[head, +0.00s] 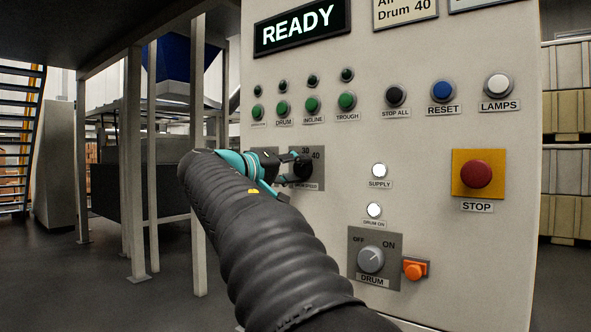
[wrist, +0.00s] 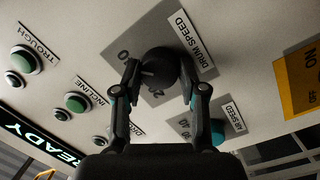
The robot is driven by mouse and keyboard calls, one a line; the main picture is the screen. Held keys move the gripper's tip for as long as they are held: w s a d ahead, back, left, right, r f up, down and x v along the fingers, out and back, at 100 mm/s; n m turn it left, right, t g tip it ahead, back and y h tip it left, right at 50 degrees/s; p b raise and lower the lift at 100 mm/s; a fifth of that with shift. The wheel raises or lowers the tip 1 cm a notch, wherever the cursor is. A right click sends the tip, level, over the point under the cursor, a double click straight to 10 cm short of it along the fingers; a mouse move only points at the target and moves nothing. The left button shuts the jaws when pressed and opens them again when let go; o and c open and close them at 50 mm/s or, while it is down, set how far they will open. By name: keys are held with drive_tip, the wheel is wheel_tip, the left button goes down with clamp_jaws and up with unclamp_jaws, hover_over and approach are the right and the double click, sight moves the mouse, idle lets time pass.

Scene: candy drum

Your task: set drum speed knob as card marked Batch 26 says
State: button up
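The black drum speed knob (wrist: 160,66) sits on a grey plate (wrist: 182,14) labelled DRUM SPEED. In the head view the knob (head: 304,168) shows beside the numbers 30 and 40. A pale mark shows on its face in the wrist view, but its setting is not legible. My gripper (wrist: 162,74) has its fingers on opposite sides of the knob; I cannot tell whether both touch it. My gripper (head: 287,168) covers part of the plate in the head view. A card (head: 404,12) reading "Drum 40" is cut off at the top; no "Batch 26" is legible.
The panel also holds a READY display (head: 302,27), green buttons, a red STOP button (head: 478,174) and a DRUM OFF/ON switch (head: 371,260). An air speed knob (wrist: 217,132) is close to my gripper in the wrist view. Another card (head: 478,4) is cut off.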

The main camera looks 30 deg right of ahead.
drive_tip(key=shift+n, duration=0.3)
drive_tip(key=n+p, duration=0.1)
drive_tip(key=n, duration=0.3)
drive_tip(key=shift+h, duration=0.3)
drive_tip(key=shift+f+n+t, duration=0.1)
drive_tip(key=shift+n+t, duration=0.3)
drive_tip(key=shift+n, duration=2.1)
drive_tip(key=o, duration=1.1)
drive_tip(key=shift+o, duration=0.2)
